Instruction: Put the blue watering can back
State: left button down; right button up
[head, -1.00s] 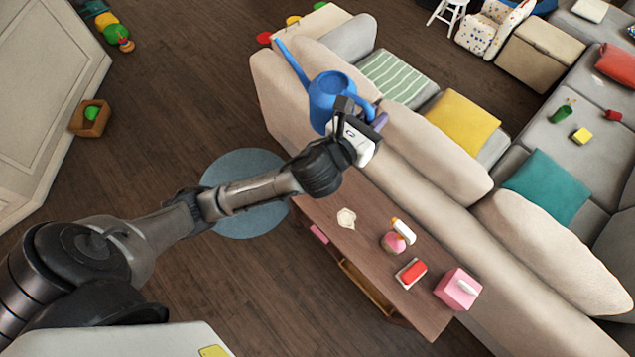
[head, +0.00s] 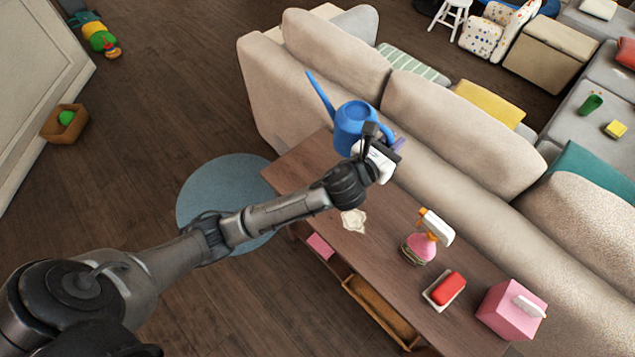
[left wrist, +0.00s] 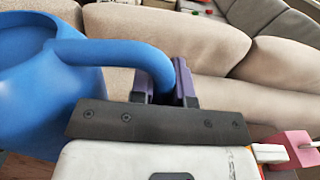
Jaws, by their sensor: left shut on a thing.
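The blue watering can (head: 354,124) is held by my left gripper (head: 385,140) over the far end of the wooden console table (head: 308,158). Its spout points up and to the left in the head view. In the left wrist view the can (left wrist: 50,85) fills the left side, and its curved handle runs between the two purple-padded fingers of my left gripper (left wrist: 172,82), which are shut on it. The can looks roughly upright. Whether its base touches the table is hard to tell. My right gripper is not in view.
On the table are a cream flower-shaped dish (head: 353,221), a pink spray bottle (head: 420,247), a red sponge on a dish (head: 446,289) and a pink tissue box (head: 512,309). The sofa back (head: 455,165) runs along the table's far side. A round blue rug (head: 215,195) lies on the floor.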

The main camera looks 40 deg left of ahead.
pick_arm(q)
notch_tip(320, 180, down, 10)
jog(key=w+r+b, duration=0.1)
jog(key=w+b, duration=0.1)
jog(key=b, duration=0.5)
jog(key=s+a+f+b, duration=0.1)
jog(key=a+f+b, duration=0.1)
jog(key=a+f, duration=0.1)
jog(key=s+a+f+b, duration=0.1)
jog(key=a+f+b, duration=0.2)
jog(key=a+f, duration=0.1)
jog(key=s+a+f+b, duration=0.1)
jog(key=a+f+b, duration=0.2)
jog(key=f, duration=0.2)
jog(key=shift+s+a+f, duration=0.1)
jog(key=shift+s+a, duration=0.2)
jog(key=shift+f, duration=0.2)
jog(key=shift+r, duration=0.1)
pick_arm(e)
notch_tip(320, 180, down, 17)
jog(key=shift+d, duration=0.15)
pick_arm(q)
jog(key=shift+f, duration=0.2)
